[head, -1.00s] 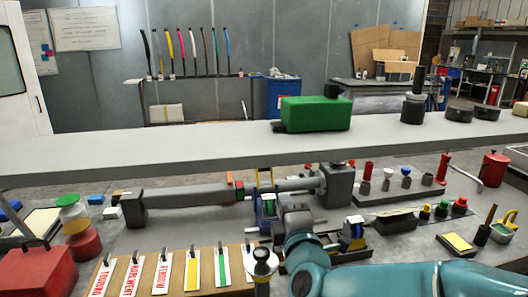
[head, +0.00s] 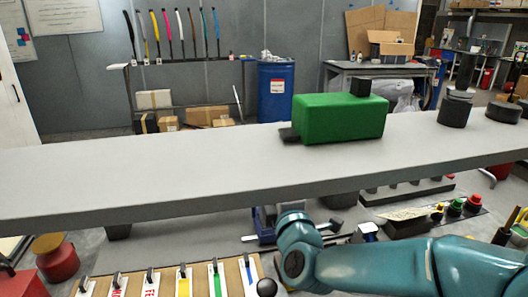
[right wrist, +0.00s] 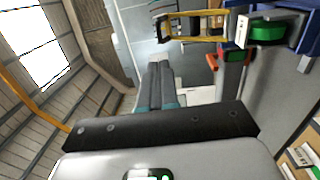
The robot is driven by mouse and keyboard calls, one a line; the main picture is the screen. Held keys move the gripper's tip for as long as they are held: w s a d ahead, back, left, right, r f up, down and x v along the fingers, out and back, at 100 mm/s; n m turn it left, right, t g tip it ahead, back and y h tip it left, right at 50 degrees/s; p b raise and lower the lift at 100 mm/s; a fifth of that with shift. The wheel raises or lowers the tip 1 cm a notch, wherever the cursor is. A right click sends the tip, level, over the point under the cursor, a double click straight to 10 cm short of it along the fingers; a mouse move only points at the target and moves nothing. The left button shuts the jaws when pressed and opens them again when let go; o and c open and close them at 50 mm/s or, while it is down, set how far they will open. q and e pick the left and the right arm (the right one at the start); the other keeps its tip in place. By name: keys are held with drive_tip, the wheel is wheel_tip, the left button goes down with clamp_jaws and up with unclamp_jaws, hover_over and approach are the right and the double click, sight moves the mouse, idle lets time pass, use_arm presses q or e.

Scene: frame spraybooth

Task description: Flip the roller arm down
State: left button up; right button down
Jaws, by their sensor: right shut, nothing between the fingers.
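A yellow frame with a dark bar (right wrist: 190,28) shows at the top of the right wrist view; it may be the roller arm, but I cannot be sure. Next to it a green part (right wrist: 268,31) sits in a blue holder (right wrist: 308,35). In the head view a blue stand (head: 263,222) shows below the grey beam, partly hidden by my teal right arm. My right gripper (right wrist: 160,70) is shut and empty, its dark fingers together, apart from the yellow frame in the picture. In the head view its fingers are hidden. My left gripper is not in view.
The long grey beam (head: 130,183) crosses the head view and hides things behind it. A green block (head: 343,118) rests on it. A labelled board (head: 197,272) lies in front. Red and green knobs (head: 473,202) are at the right, a red container (head: 52,257) at the left.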

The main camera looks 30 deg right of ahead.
drive_tip(key=p+x, duration=0.2)
drive_tip(key=x, duration=1.1)
drive_tip(key=shift+w, duration=0.25)
drive_tip(key=shift+r, duration=0.1)
drive_tip(key=shift+w+d, duration=0.1)
drive_tip(key=shift+d, duration=0.1)
